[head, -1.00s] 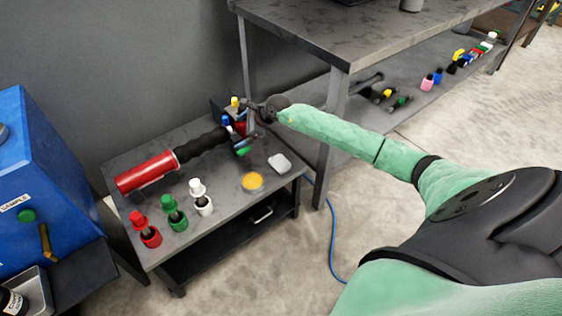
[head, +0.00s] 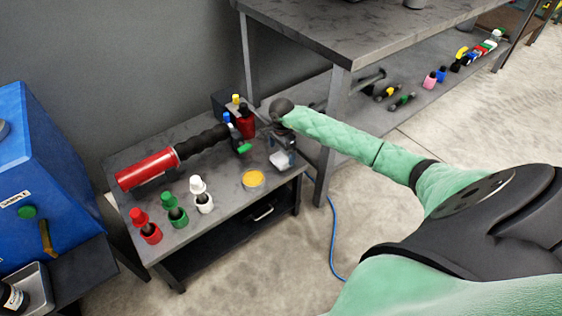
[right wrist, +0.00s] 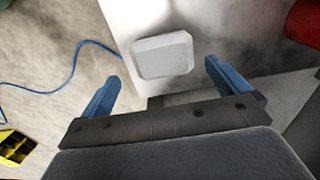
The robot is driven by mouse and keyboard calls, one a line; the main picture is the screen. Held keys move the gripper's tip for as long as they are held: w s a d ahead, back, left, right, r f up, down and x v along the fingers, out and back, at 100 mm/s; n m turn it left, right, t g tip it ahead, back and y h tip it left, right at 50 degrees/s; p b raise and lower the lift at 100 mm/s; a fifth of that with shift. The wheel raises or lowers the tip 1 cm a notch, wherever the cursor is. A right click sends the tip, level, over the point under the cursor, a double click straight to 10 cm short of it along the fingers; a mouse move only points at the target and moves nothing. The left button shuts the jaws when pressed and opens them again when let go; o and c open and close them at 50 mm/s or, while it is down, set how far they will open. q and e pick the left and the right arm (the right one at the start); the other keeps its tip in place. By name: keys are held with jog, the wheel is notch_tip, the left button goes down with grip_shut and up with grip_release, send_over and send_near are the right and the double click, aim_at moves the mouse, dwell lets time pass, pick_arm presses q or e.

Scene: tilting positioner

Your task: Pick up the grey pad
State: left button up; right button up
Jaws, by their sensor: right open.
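The grey pad (right wrist: 163,55) is a light, rounded rectangular block near the edge of the low table. In the head view the pad (head: 280,160) is partly hidden by my right gripper (head: 284,154), which is over it. In the right wrist view my right gripper (right wrist: 162,85) is open with two blue fingers. The pad lies ahead of the fingertips, in line with the gap between them. No finger visibly touches it. My left gripper is not in view.
The low table (head: 225,215) also holds a yellow round tin (head: 253,179), a red cylinder with a black hose (head: 146,169), and red, green and white bottles (head: 202,195). A taller workbench (head: 330,30) stands behind. A blue cable (head: 333,240) lies on the floor.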

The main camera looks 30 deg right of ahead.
aim_at(281, 158)
jog(key=shift+w+f, duration=0.15)
jog(key=shift+f, duration=1.15)
jog(key=shift+w+f, duration=0.1)
jog(key=shift+f, duration=1.2)
jog(key=c, duration=0.9)
